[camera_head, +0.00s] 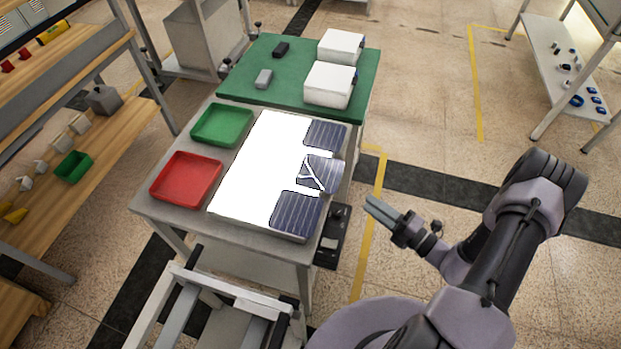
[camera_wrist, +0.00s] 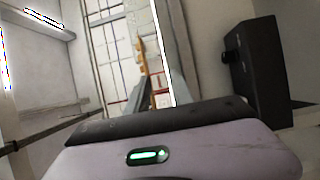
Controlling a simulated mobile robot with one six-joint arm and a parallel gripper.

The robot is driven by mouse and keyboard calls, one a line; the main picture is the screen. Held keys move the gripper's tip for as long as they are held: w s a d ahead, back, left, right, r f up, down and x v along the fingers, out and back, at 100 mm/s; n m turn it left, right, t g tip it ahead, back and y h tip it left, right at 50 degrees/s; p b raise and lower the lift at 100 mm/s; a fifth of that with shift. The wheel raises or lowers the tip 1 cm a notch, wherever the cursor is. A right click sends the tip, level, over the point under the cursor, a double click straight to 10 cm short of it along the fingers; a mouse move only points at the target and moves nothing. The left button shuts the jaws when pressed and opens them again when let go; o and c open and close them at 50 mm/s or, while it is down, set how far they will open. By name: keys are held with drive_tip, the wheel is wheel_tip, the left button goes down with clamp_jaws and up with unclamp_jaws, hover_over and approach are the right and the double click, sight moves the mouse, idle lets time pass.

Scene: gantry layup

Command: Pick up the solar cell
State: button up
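Three dark blue solar cells lie along the right side of a bright white panel on a grey table: a far one (camera_head: 325,135), a middle one (camera_head: 327,177) and a near one (camera_head: 296,212). The middle cell has white lines across it, like cracks or gaps, and sits askew. My gripper (camera_head: 368,206) is right of the table, apart from all the cells, with its fingers pointing left toward them. In the wrist view, its two grey fingers (camera_wrist: 160,92) show a gap with nothing held between them. No solar cell shows in the wrist view.
A green tray (camera_head: 222,125) and a red tray (camera_head: 186,179) stand left of the white panel (camera_head: 250,165). Behind is a green-topped table (camera_head: 290,82) with two white boxes (camera_head: 330,84) and small dark and grey blocks. Floor right of the table is mostly clear.

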sight(336, 185)
drive_tip(key=b+x, duration=0.1)
drive_tip(key=x, duration=0.3)
drive_tip(key=b+x, duration=0.1)
drive_tip(key=x, duration=0.3)
drive_tip(key=a+b+x, duration=0.1)
drive_tip(key=x, duration=0.3)
drive_tip(key=shift+s+a+f, duration=0.1)
drive_tip(key=shift+s+f, duration=0.1)
drive_tip(key=shift+f, duration=0.1)
clamp_jaws()
